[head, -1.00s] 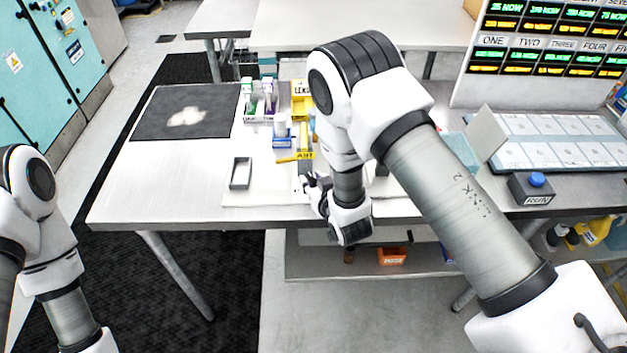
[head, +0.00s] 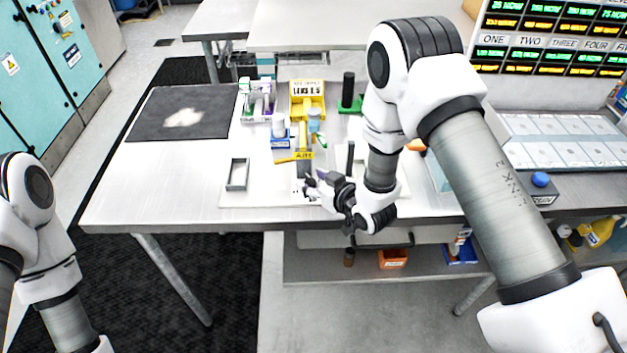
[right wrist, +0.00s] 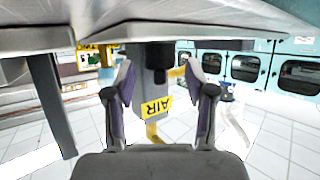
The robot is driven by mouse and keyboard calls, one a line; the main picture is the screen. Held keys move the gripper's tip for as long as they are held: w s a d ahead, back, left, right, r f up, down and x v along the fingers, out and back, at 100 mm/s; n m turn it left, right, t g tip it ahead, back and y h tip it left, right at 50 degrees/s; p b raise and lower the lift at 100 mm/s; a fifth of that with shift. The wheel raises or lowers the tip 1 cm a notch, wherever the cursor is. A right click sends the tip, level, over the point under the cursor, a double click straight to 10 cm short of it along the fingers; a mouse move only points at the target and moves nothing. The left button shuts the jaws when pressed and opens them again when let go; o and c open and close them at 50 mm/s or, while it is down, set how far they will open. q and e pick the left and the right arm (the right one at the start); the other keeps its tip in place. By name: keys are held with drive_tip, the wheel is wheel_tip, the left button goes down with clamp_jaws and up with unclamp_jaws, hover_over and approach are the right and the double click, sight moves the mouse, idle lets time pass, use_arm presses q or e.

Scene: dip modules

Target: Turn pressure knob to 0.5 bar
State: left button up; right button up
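The air unit is a grey upright body with a yellow AIR label (head: 303,156), standing on the table behind my right gripper. In the right wrist view its label (right wrist: 156,107) is tilted, and a dark cylindrical knob (right wrist: 158,60) shows above it. My right gripper (head: 309,187) is at the near side of this unit. In the right wrist view its two fingers (right wrist: 159,82) are apart, with the knob seen between them; I cannot tell whether they touch it. No pressure reading is legible. My left arm shows at the left edge, its gripper out of frame.
A yellow stand with a display (head: 307,88) is behind the unit. A small grey tray (head: 238,174) lies to the left, and a dark mat (head: 184,112) beyond it. A black post on a green base (head: 348,92) stands behind. Bare table lies at the front left.

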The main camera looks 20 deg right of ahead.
drive_tip(key=v, duration=1.2)
drive_tip(key=shift+c, duration=0.4)
